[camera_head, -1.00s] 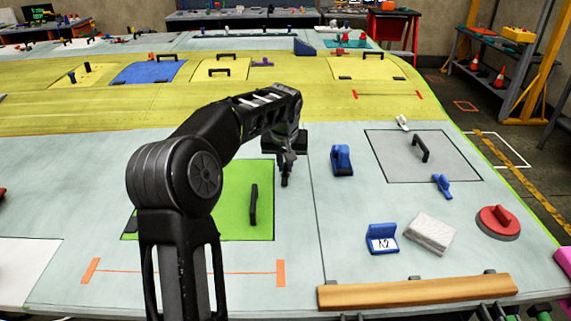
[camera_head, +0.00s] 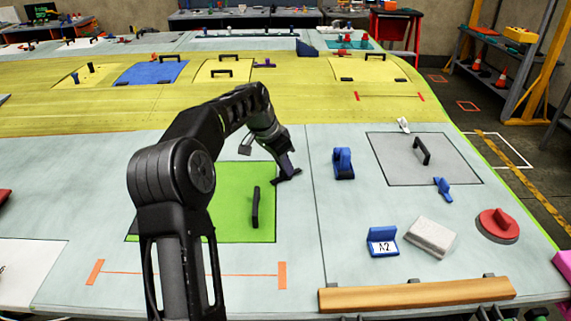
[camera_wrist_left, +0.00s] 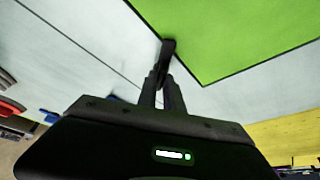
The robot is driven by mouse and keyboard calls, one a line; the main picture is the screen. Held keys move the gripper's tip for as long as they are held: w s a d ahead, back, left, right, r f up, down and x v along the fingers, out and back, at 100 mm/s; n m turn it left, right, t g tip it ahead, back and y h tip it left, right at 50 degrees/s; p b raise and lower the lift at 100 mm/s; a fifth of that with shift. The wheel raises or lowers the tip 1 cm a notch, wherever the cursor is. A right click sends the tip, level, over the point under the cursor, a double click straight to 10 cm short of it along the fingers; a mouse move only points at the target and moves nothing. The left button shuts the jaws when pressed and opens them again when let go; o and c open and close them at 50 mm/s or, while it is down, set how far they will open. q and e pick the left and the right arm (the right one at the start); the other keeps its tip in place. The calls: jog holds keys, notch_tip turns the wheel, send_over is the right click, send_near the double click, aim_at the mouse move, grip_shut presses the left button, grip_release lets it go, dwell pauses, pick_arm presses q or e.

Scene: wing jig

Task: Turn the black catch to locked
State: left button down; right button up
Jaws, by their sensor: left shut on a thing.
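The black catch (camera_head: 287,177) sits at the right edge of the green panel (camera_head: 228,225). In the head view it lies slantwise, its left end at the panel's edge and its right end on the pale skin. In the left wrist view the catch (camera_wrist_left: 168,47) reaches the green panel's dark border. My left gripper (camera_head: 285,170) comes down on the catch, tilted, and is shut on it; its fingers also show in the wrist view (camera_wrist_left: 162,80). The fingers hide part of the catch. My right gripper is in neither view.
A black handle (camera_head: 256,207) stands on the green panel. A blue clamp-like tool (camera_head: 343,163) stands right of the catch. A grey panel (camera_head: 450,165), a blue A2 block (camera_head: 382,242) and a wooden bar (camera_head: 415,295) lie further right.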

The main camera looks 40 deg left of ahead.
pick_arm(q)
jog(key=m, duration=0.2)
jog(key=m+h, duration=0.1)
jog(key=m+g, duration=0.1)
jog(key=m, duration=0.1)
jog(key=shift+w+a+m+h, duration=0.1)
jog(key=shift+a+m+h, duration=0.2)
jog(key=shift+h, duration=0.1)
jog(key=c, duration=1.5)
grip_release()
jog(key=shift+d, duration=0.1)
